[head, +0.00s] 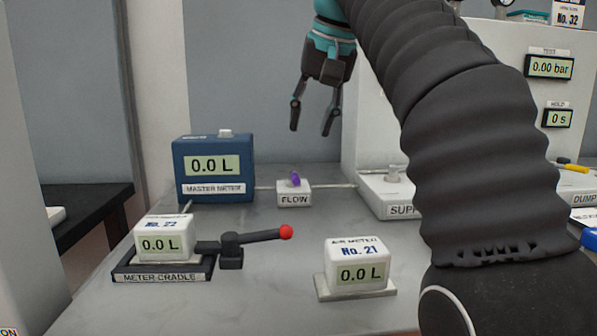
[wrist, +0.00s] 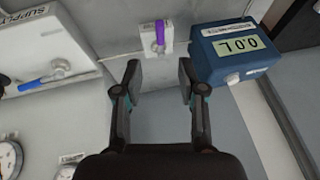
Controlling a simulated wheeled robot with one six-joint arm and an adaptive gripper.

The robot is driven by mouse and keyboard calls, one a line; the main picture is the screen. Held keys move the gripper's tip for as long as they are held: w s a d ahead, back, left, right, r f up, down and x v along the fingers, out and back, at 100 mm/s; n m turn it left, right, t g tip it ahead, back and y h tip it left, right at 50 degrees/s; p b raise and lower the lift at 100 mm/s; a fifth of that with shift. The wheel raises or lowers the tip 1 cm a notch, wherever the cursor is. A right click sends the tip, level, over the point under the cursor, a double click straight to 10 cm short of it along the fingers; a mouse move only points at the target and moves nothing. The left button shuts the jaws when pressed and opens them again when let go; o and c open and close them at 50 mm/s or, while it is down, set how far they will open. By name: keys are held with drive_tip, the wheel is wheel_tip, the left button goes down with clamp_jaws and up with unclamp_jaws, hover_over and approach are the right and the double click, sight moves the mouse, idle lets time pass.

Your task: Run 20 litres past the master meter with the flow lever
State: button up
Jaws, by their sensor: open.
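The blue master meter (head: 213,170) stands at the back left of the bench and reads 0.0 L. It also shows in the wrist view (wrist: 232,52). The flow lever (head: 295,178) is a small purple handle on the white FLOW block (head: 294,197), right of the meter. In the wrist view the purple lever (wrist: 160,32) lies beyond my fingertips, roughly in line with the gap between them. My gripper (head: 311,130) is open and empty, pointing down above and behind the block. It is apart from the lever.
A white meter No. 22 (head: 165,240) reading 0.0 L sits in the meter cradle (head: 160,278), beside a red-knobbed clamp lever (head: 286,232). Air meter No. 21 (head: 357,268) stands front centre. The SUPPLY block (head: 385,193) and the white test panel (head: 480,110) are right.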

sight(296, 176)
drive_tip(key=b+x, duration=0.4)
drive_tip(key=x, duration=0.7)
drive_tip(key=shift+f, duration=0.1)
clamp_jaws()
